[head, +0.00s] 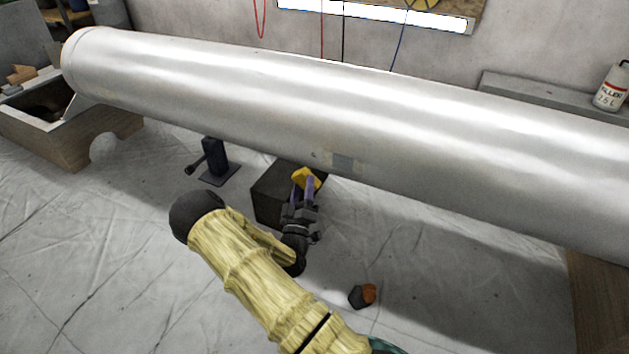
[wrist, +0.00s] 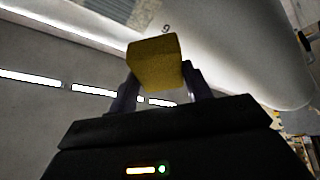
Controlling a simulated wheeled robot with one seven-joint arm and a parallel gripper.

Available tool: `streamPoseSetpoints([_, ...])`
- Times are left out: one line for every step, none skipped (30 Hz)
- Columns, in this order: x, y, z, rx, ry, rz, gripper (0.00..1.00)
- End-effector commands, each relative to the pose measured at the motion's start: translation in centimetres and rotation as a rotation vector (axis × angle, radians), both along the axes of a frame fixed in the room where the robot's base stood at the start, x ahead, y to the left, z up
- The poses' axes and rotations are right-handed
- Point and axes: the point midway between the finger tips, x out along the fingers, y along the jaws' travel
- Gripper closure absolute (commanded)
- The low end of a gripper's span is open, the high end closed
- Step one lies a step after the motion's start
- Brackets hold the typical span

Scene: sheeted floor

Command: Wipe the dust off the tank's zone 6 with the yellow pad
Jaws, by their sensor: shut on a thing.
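The yellow pad (head: 306,178) is held between the two fingers of my gripper (head: 303,187), just below the tank's near lower side. In the wrist view the pad (wrist: 154,61) sits between the fingertips of my gripper (wrist: 163,82), its upper edge close to the tank (wrist: 225,35) in the picture. I cannot tell whether pad and tank touch. The silver tank (head: 330,100) lies across the head view. A grey patch (head: 346,162) shows on its lower side. In the wrist view a digit (wrist: 166,29), reading as 9 or an inverted 6, stands beside a greyish patch (wrist: 143,13).
A dark box (head: 272,196) stands on the sheeted floor behind my gripper. A dark stand (head: 213,160) is left of it. A wooden cradle (head: 50,140) carries the tank's left end. A small black and orange object (head: 362,296) lies on the floor. The floor at lower left is clear.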

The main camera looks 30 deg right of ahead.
Motion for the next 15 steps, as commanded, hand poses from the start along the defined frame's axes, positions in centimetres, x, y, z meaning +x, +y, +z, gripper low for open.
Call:
streamPoseSetpoints([0.2, -0.3, 0.1, -0.001, 0.0, -0.001, 0.69])
streamPoseSetpoints([0.3, -0.5, 0.1, -0.002, -0.001, 0.0, 0.69])
streamPoseSetpoints([0.5, -0.7, 0.1, -0.002, -0.001, 0.0, 0.69])
streamPoseSetpoints([0.7, -0.9, 0.2, -0.002, -0.002, 0.0, 0.69])
streamPoseSetpoints([0.9, -1.2, 0.2, -0.003, -0.003, -0.001, 0.69])
streamPoseSetpoints([1.1, -1.5, 0.3, -0.004, -0.003, -0.001, 0.69])
streamPoseSetpoints([1.2, -1.8, 0.3, -0.004, -0.003, -0.001, 0.69])
streamPoseSetpoints([1.4, -2.0, 0.3, -0.004, -0.003, -0.001, 0.69])
streamPoseSetpoints([1.7, -2.2, 0.4, -0.004, -0.003, -0.001, 0.69])
streamPoseSetpoints([1.9, -2.5, 0.4, -0.005, -0.003, 0.0, 0.69])
streamPoseSetpoints([2.0, -2.7, 0.4, -0.005, -0.004, -0.001, 0.69])
streamPoseSetpoints([2.2, -3.0, 0.5, -0.006, -0.004, -0.002, 0.69])
streamPoseSetpoints([2.4, -3.3, 0.6, -0.007, -0.004, -0.002, 0.69])
streamPoseSetpoints([2.6, -3.5, 0.6, -0.008, -0.006, -0.001, 0.69])
streamPoseSetpoints([2.9, -3.8, 0.6, -0.007, -0.005, -0.001, 0.69])
